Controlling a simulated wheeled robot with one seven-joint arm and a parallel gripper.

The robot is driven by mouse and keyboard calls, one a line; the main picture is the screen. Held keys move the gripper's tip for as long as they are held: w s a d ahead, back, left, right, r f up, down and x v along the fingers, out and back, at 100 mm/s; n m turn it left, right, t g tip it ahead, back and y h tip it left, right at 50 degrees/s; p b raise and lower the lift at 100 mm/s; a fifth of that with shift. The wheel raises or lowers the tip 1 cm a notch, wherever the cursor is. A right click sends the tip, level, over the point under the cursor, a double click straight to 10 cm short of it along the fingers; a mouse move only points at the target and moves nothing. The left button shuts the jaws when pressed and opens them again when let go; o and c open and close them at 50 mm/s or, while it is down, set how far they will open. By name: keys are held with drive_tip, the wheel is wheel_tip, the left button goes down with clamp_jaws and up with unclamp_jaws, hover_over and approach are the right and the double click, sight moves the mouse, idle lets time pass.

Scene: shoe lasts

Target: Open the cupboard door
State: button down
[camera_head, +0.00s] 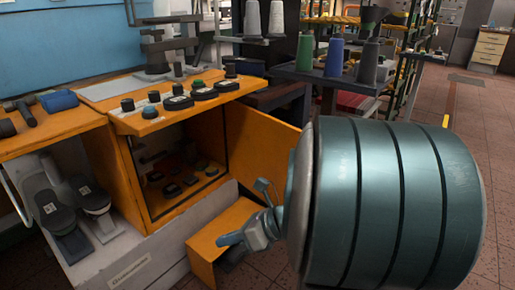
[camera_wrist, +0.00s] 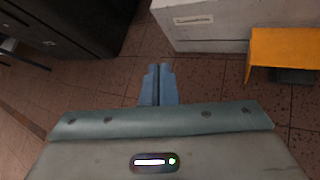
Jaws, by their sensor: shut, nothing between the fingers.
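The orange cupboard (camera_head: 135,176) stands at the left in the head view, and its front opening shows dark shelves with several small round items. An orange panel (camera_head: 262,148), which looks like its door, stands swung out from the right edge of the opening. My gripper (camera_head: 226,240) is low in front of the cupboard, to the lower left of my large teal arm link. In the wrist view its two blue fingers (camera_wrist: 158,70) are together with nothing between them. They point over the floor, apart from the cupboard.
A low orange piece (camera_head: 213,238) juts out below the door; it shows at the right in the wrist view (camera_wrist: 287,48). The pale labelled base (camera_head: 130,262) is beside it. Thread cones (camera_head: 335,57) stand on a rack behind. Tiled floor (camera_wrist: 215,82) is clear ahead of the fingers.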

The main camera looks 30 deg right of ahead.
drive_tip(key=d+r+m+t+h, duration=0.2)
drive_tip(key=d+m+t+h, duration=0.15)
drive_tip(key=d+m, duration=0.45)
drive_tip(key=w+d+r+m+t+h, duration=0.1)
drive_tip(key=d+r+m+t+h, duration=0.2)
drive_tip(key=d+m, duration=0.5)
drive_tip(key=d+r+m+t+h, duration=0.1)
drive_tip(key=d+m+t+h, duration=0.35)
drive_tip(key=d+m, duration=0.4)
drive_tip(key=w+d, duration=0.3)
drive_tip(key=w, duration=0.7)
drive_tip(key=shift+w+d+f+y, duration=0.35)
drive_tip(key=shift+d+y, duration=0.05)
